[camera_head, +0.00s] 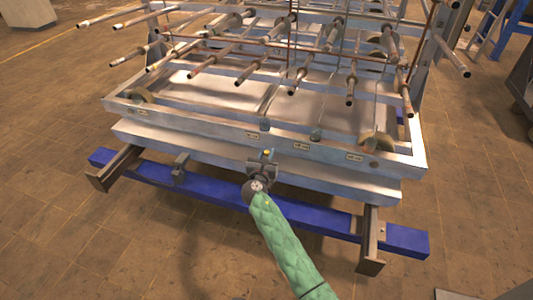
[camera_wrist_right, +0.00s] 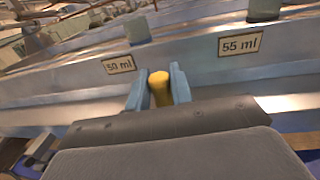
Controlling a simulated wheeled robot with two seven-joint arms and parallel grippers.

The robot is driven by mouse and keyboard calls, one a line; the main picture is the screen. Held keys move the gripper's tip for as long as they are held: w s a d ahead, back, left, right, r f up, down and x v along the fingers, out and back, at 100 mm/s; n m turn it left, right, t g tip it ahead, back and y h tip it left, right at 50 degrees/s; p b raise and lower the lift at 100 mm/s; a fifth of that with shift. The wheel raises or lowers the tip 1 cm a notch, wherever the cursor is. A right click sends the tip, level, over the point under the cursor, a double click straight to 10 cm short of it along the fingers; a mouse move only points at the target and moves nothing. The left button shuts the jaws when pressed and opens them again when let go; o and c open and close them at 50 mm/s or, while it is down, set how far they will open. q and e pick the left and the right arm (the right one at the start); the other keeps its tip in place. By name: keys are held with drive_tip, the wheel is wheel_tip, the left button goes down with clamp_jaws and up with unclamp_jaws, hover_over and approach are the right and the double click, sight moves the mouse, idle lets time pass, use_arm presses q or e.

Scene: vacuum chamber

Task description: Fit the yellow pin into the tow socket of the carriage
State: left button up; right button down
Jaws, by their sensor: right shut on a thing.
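The yellow pin (camera_wrist_right: 159,88) stands between the two blue-grey fingers of my right gripper (camera_wrist_right: 158,86) in the right wrist view, which is shut on it. In the head view the pin's top shows as a small yellow spot (camera_head: 267,153). My right gripper (camera_head: 263,160) is at the front middle of the carriage (camera_head: 330,178), close to its front beam. The tow socket cannot be made out; the gripper and wrist cover that area. I cannot tell whether the pin is in it. My left gripper is not in view.
A blue beam (camera_head: 220,200) runs low along the carriage's front, with brown brackets (camera_head: 115,165) near its ends. Copper-tipped rods (camera_head: 210,62) stick out over the carriage deck. Plates marked 50 ml (camera_wrist_right: 119,65) and 55 ml (camera_wrist_right: 240,44) sit on the frame. The floor in front is clear.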

drive_tip(key=shift+f+b, duration=0.35)
drive_tip(key=shift+f, duration=0.25)
drive_tip(key=shift+p, duration=0.5)
idle(1.1)
idle(0.5)
drive_tip(key=shift+f+b, duration=0.6)
drive_tip(key=shift+f, duration=0.95)
drive_tip(key=c, duration=1.1)
unclamp_jaws()
drive_tip(key=shift+c, duration=0.2)
